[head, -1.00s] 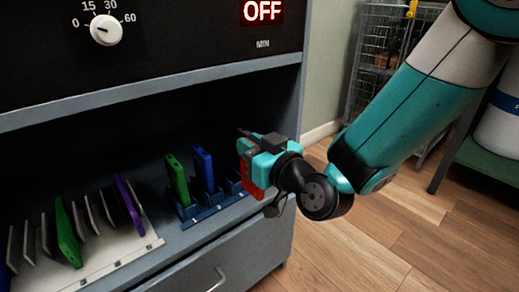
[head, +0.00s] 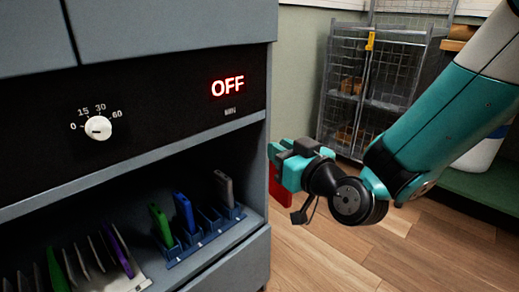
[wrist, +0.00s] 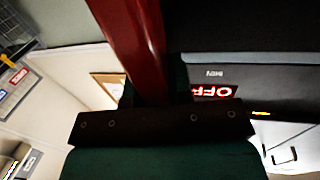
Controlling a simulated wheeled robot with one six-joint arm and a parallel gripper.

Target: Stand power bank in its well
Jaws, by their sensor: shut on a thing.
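My gripper (head: 278,160) is shut on a red slab (head: 279,187), which hangs below the jaws in the head view. I cannot tell for sure that this slab is the power bank. The slab also fills the top middle of the wrist view (wrist: 135,40), between the jaws. The blue rack of wells (head: 206,236) stands on the cabinet shelf, left of my gripper. Green (head: 160,225), blue (head: 184,212) and grey (head: 224,188) slabs stand upright in it. A well between the blue and grey slabs looks empty. The gripper is apart from the rack, to its right.
A pale slotted rack (head: 125,284) with several thin slabs, a green one and a purple one is at the lower left. The cabinet's side edge (head: 265,190) lies close to the held slab. Open wood floor (head: 330,255) and a wire cage (head: 375,95) are to the right.

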